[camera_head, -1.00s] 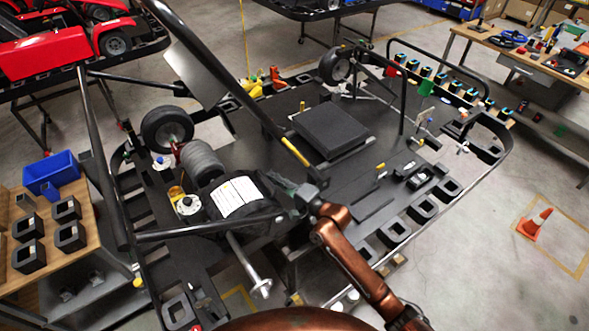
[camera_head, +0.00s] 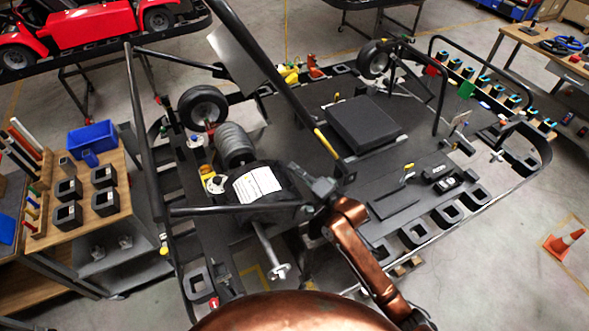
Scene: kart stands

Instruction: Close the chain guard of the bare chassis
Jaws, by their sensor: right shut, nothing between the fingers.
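The bare chassis, a black kart frame (camera_head: 286,128), fills the middle of the head view. A black engine-like block with a white label (camera_head: 257,185) sits at its near left, beside a grey ribbed cylinder (camera_head: 236,144). I cannot surely tell which part is the chain guard. A long dark bar with a yellow section (camera_head: 325,143) slopes across the frame, with a flat grey panel (camera_head: 232,58) beside its upper part. My right gripper (camera_head: 318,188) is shut and empty, just right of the labelled block. Whether it touches anything is unclear. My left gripper is out of view.
A wooden bench (camera_head: 118,212) with a blue bin (camera_head: 92,143) stands at left. A red kart (camera_head: 92,33) is on a stand behind. Another bench (camera_head: 512,38) is at the upper right. An orange cone (camera_head: 563,244) stands on open floor at right.

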